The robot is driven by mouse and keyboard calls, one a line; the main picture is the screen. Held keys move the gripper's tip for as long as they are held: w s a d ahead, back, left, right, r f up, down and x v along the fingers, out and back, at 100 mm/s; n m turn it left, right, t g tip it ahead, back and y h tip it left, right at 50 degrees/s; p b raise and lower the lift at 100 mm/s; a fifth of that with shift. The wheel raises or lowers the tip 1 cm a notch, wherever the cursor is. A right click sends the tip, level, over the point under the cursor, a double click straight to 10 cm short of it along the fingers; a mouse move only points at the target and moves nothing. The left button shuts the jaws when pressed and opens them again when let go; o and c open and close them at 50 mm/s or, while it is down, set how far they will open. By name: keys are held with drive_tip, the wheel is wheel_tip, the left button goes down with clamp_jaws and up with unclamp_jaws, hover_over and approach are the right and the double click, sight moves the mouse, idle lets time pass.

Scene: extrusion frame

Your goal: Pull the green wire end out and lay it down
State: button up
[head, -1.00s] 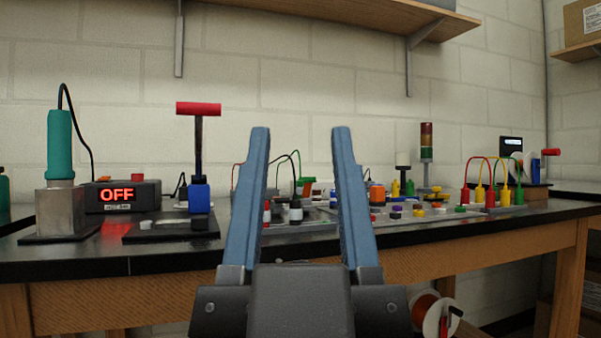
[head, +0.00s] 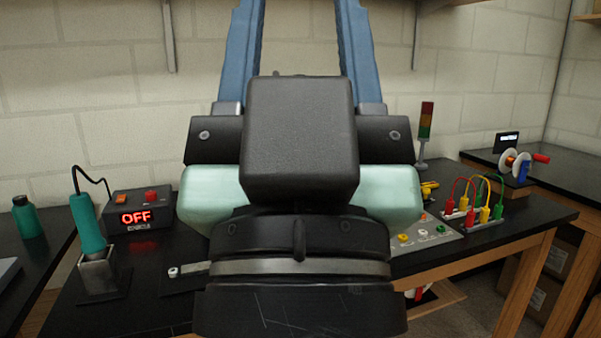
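A green wire (head: 499,188) arches over a small rack at the right of the head view, beside red and yellow wires. A green plug shows at the rack's right end; I cannot tell how deep its ends sit. The middle of the bench is hidden behind my arm, so other wires there cannot be seen. My gripper (head: 299,30) is raised in the middle of the view, left of the rack and apart from it. Its two blue fingers are wide apart, with nothing seen between them; their tips are cut off by the top edge.
A soldering iron in its stand (head: 97,272) and a box reading OFF (head: 137,217) are on the left. A light tower (head: 424,135) stands behind the panel (head: 432,248) with coloured knobs. A spool (head: 514,162) is at the far right.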

wheel_tip(320, 180, up, 16)
drive_tip(key=p, duration=1.3)
